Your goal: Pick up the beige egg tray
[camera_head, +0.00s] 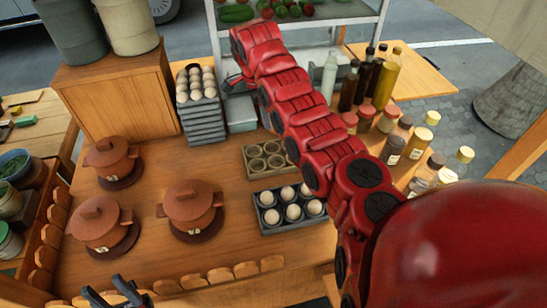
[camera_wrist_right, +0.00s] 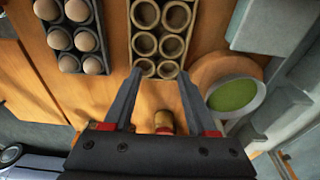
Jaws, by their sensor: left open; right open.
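The beige egg tray (camera_head: 267,158) lies on the wooden table, with empty round cups, partly covered by my right arm in the head view. In the right wrist view, the beige tray (camera_wrist_right: 159,42) is ahead of my right gripper (camera_wrist_right: 159,73). The right fingers are open and empty, their tips either side of the tray's near end; I cannot tell their height above it. My left gripper (camera_head: 118,291) is open and empty at the table's front left edge.
A dark tray with white eggs (camera_head: 290,208) lies close to the beige tray. An egg-topped grey tray stack (camera_head: 203,120) stands behind. Lidded clay pots (camera_head: 192,205) are on the left, bottles (camera_head: 385,80) on the right. A green-filled bowl (camera_wrist_right: 234,96) shows in the wrist view.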

